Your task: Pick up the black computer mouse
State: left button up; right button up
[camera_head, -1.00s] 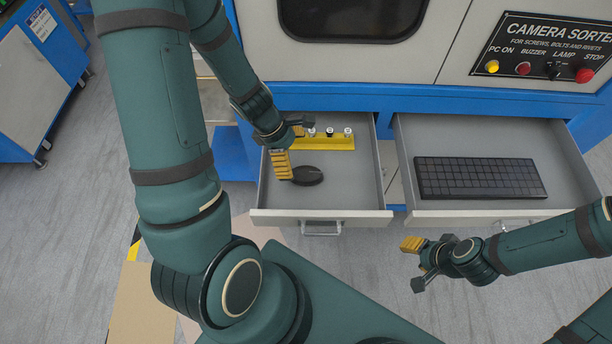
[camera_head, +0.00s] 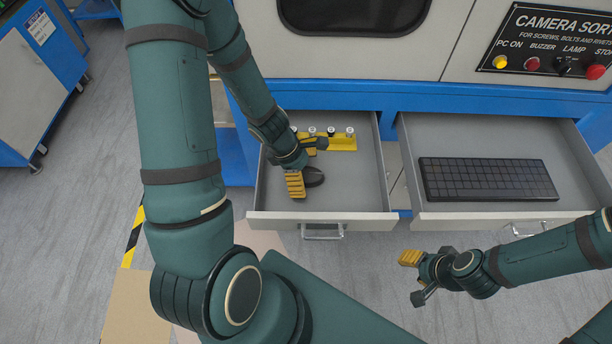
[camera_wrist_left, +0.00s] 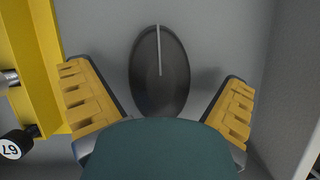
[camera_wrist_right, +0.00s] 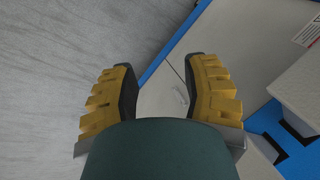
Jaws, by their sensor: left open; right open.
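The black computer mouse (camera_head: 313,177) lies in the left open drawer (camera_head: 350,205), partly hidden by my left gripper in the head view. In the left wrist view the mouse (camera_wrist_left: 160,72) shows as a dark oval with a grey stripe, between and ahead of the two yellow fingers. My left gripper (camera_head: 304,168) is open over the drawer; its fingers (camera_wrist_left: 160,100) stand on either side of the mouse, with gaps on both sides. My right gripper (camera_head: 414,278) is open and empty in front of the right drawer, away from the mouse.
A yellow holder (camera_head: 342,144) with several small knobbed pieces stands at the back of the left drawer, close to the left gripper's finger. A black keyboard (camera_head: 487,180) lies in the right open drawer (camera_head: 450,140). Drawer walls surround the mouse.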

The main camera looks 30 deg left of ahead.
pick_arm(q)
jog(key=c, duration=1.4)
